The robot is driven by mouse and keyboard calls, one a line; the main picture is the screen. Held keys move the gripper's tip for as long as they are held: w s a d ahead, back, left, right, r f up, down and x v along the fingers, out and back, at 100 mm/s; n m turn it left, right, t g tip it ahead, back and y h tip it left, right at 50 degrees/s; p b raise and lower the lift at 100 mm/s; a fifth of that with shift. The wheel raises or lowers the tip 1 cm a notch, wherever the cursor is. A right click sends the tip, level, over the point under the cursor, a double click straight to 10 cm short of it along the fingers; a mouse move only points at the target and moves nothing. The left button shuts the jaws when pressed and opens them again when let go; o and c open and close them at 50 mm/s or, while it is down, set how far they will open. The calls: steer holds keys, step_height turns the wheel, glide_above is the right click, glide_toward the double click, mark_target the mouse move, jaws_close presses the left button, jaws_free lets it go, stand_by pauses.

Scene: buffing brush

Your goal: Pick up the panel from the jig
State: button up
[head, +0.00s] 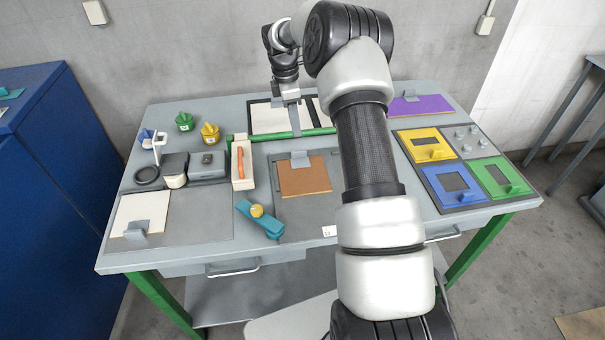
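A brown square panel (304,180) lies on a grey plate (322,208) at the middle of the table, with a grey clamp-like block (300,158) at its back edge. A white panel (138,215) lies at the front left with a grey block at its lower edge. Another pale panel (264,118) lies in a dark frame at the back. I cannot tell which of these the task calls the jig's panel. My gripper (294,128) is over the back frame, near a green bar (265,138), apart from the brown and white panels. Its fingers are too small to read.
A cream tray (242,182) with an orange stick stands left of the brown panel. A teal tool with a yellow ball (257,212) lies in front. Colored fixtures (459,185) fill the right side; yellow and green knobs (210,132) stand back left.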

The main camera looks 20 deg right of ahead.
mark_target(298, 151)
steer(key=f, duration=0.7)
steer(key=d+f, duration=0.1)
steer(key=f, duration=0.2)
steer(key=shift+f+p, duration=0.3)
steer(key=shift+p, duration=0.1)
steer(key=shift+c, duration=0.2)
jaws_close()
